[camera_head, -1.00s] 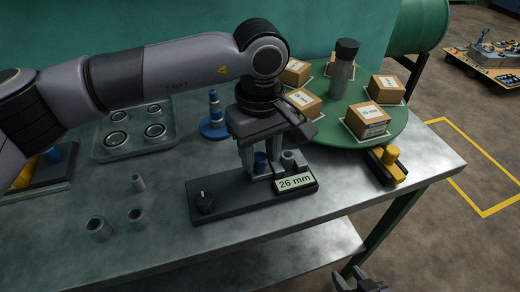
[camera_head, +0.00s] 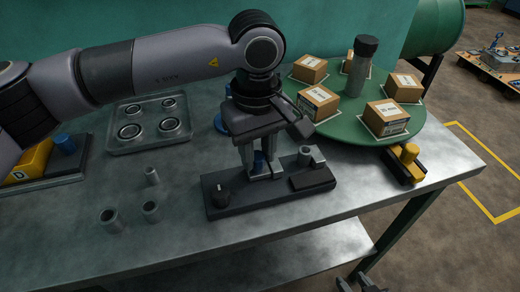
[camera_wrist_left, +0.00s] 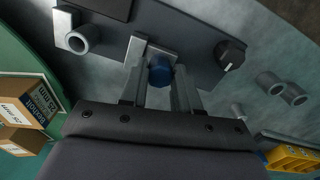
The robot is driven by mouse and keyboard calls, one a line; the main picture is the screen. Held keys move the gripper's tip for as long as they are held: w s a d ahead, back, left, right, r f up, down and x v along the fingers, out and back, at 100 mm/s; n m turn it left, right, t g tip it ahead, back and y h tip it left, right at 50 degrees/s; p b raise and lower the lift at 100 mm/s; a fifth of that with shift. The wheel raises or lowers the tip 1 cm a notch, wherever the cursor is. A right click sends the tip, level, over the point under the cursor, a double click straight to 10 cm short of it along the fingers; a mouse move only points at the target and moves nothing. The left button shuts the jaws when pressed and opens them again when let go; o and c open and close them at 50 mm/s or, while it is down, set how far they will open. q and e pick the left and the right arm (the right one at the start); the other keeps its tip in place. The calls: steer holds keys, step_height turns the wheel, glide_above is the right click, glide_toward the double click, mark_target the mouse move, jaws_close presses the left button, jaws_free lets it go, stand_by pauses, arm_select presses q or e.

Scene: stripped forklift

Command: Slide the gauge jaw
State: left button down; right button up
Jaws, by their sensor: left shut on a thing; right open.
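The gauge (camera_head: 265,198) is a dark bar on the bench with a black knob (camera_head: 222,193) at its left end and a dark, blank display (camera_head: 313,179) at the right. A grey sleeve (camera_head: 305,157) stands at its right end, beside a light block (camera_wrist_left: 64,24) in the left wrist view. My left gripper (camera_head: 264,172) points down and is shut on the sliding jaw's blue post (camera_wrist_left: 160,70). The post is mid-bar, with a clear gap to the sleeve. My right gripper (camera_head: 360,284) is partly visible at the bottom edge, open and away from the bench.
Several loose grey sleeves (camera_head: 150,210) stand left of the gauge. A tray of rings (camera_head: 150,141) lies behind them. A green turntable (camera_head: 345,128) with boxes and a dark-capped cylinder is at right, near a yellow-handled tool (camera_head: 408,156). The front bench strip is clear.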

arm_select(q)
steer(key=c, duration=0.8)
jaws_free()
steer(key=shift+a, duration=0.2)
steer(key=shift+s+r+b, duration=0.1)
steer(key=shift+r+b, duration=0.3)
steer(key=shift+r, duration=3.2)
